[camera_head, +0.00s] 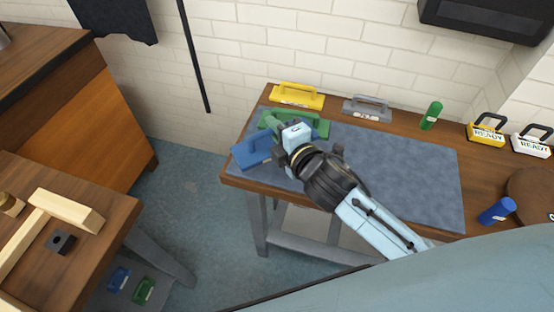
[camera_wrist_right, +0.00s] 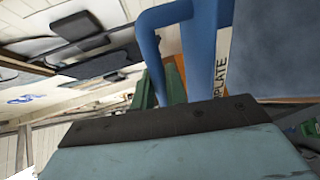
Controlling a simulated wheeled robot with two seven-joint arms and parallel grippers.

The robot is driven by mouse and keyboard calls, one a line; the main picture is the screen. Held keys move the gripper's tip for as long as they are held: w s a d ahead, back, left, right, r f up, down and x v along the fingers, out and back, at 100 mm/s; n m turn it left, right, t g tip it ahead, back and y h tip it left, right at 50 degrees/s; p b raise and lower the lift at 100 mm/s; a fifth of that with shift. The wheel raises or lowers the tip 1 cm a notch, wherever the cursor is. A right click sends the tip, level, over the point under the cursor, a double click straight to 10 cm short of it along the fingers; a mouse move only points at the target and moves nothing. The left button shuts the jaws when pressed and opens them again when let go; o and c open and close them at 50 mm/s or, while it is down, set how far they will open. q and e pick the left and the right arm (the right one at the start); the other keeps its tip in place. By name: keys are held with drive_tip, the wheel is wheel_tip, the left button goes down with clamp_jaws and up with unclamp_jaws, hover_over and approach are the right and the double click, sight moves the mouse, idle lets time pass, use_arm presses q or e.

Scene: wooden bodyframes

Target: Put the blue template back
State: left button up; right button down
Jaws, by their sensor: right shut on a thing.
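The blue template (camera_head: 250,153) is at the left end of the blue-grey mat (camera_head: 400,165), near the table's left edge. My right gripper (camera_head: 279,150) is shut on it, coming from the right. In the right wrist view the blue template's bar (camera_wrist_right: 203,45) rises close in front of the gripper, with part of its lettering showing. I cannot tell whether the template touches the mat. The green template (camera_head: 313,125) is just behind, partly hidden by my gripper. My left gripper is not in view.
A yellow template (camera_head: 297,98) and a grey template (camera_head: 366,109) stand along the table's back. A green cylinder (camera_head: 431,116), a blue cylinder (camera_head: 497,211) and two READY signs (camera_head: 487,133) are at the right. The mat's right half is clear. Another table (camera_head: 100,220) with wooden beams is at the left.

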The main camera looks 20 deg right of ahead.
wheel_tip(320, 180, down, 4)
drive_tip(key=shift+b, duration=0.5)
wheel_tip(320, 180, down, 3)
drive_tip(key=shift+f+b, duration=0.1)
drive_tip(key=shift+b, duration=0.55)
drive_tip(key=shift+f, duration=0.25)
drive_tip(key=c, duration=1.4)
unclamp_jaws()
drive_tip(key=shift+c, duration=0.2)
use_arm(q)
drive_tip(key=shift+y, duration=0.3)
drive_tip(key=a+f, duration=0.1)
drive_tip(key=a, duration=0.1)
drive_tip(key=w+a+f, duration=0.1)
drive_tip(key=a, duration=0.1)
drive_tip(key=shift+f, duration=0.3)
use_arm(e)
drive_tip(key=shift+o, duration=0.2)
